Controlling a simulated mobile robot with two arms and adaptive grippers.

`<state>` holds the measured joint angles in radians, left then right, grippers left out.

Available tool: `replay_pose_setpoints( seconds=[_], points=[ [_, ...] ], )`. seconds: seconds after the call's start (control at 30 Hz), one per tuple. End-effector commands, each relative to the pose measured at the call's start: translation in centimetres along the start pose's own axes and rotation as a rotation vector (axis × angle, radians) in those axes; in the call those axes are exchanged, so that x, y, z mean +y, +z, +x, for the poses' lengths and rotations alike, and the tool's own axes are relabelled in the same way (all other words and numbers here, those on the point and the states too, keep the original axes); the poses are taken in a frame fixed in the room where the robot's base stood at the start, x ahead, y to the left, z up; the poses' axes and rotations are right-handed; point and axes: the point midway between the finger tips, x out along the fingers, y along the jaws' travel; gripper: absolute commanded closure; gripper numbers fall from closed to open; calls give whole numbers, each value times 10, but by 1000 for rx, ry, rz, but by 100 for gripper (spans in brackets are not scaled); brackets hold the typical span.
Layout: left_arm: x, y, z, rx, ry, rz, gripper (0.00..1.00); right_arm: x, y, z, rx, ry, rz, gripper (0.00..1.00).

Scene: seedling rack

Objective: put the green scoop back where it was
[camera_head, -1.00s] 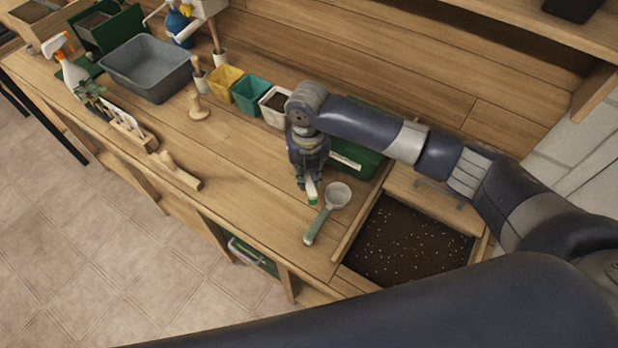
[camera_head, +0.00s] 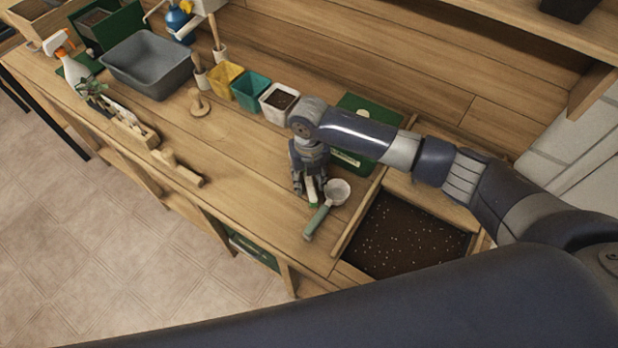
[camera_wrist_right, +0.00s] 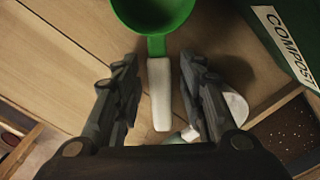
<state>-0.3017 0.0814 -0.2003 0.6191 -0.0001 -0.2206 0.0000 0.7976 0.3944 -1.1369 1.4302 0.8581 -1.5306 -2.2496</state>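The green scoop has a green bowl (camera_wrist_right: 155,12) and a white handle (camera_wrist_right: 160,95) in the right wrist view. Its handle also shows at my right gripper (camera_head: 310,192) in the head view, where the gripper hides the bowl. My right gripper (camera_wrist_right: 160,110) is open, with one finger on each side of the handle and a gap on both sides. The scoop appears to lie on the wooden bench (camera_head: 240,160). A second scoop, white with a green handle (camera_head: 318,222), lies just right of the gripper. My left gripper is not in view.
A green compost box (camera_head: 365,115) stands behind the gripper. A soil-filled bin (camera_head: 405,240) is set into the bench at right. White (camera_head: 275,110), teal (camera_head: 250,95) and yellow (camera_head: 223,85) pots stand behind to the left.

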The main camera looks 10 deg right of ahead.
Motion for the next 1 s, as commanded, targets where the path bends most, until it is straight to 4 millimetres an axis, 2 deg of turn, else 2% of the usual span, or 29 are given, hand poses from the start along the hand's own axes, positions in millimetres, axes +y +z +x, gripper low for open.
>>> replay_pose_setpoints(
  seconds=[0.17, 0.23, 0.5, 0.7, 0.83, 1.0],
  points=[
    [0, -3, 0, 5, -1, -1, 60, 0, 1, -8, -1, 1, 0, 63],
    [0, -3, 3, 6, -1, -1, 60, 0, 2, -17, -4, 1, -1, 63],
    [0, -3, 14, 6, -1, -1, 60, 0, 2, -74, -5, 1, -1, 63],
    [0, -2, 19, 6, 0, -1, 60, 0, 1, -108, -3, 1, 0, 63],
    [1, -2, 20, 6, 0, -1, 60, 0, 1, -119, -1, 1, 1, 63],
    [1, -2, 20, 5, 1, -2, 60, 0, 0, -123, 1, 0, 1, 63]
  ],
)
